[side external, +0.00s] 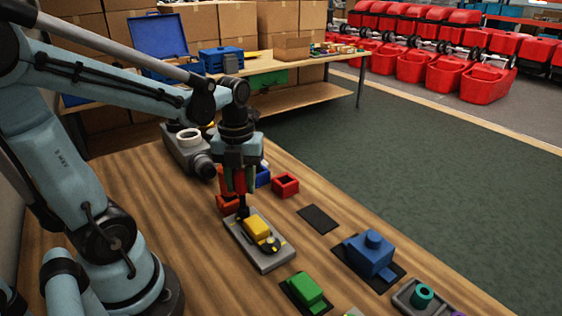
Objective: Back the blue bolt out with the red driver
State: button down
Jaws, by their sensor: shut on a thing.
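My gripper (239,188) points straight down over the wooden table and is shut on the red driver (240,181). The driver is upright. Its dark shaft (243,207) reaches down to the far left end of a grey plate (273,262). Whether the tip touches the plate or a bolt there is too small to tell. I cannot make out a blue bolt; it may be hidden at the driver's tip. The plate also carries a yellow block (256,227) and a black round part (270,244).
Open red (286,186), orange-red and blue boxes stand close behind my gripper. A grey machine (190,150) is behind left. A large blue block (369,254), a green block (307,289) and a grey tray (404,297) lie right and front. An empty dark mat (318,219) is nearby.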

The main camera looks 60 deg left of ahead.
jog(key=n, duration=0.5)
jog(key=shift+n, duration=1)
jog(key=n, duration=0.3)
jog(key=shift+r+n, duration=0.1)
jog(key=shift+n, duration=0.2)
jog(key=n, duration=0.4)
jog(key=shift+s+n, duration=0.1)
jog(key=shift+n, duration=1.2)
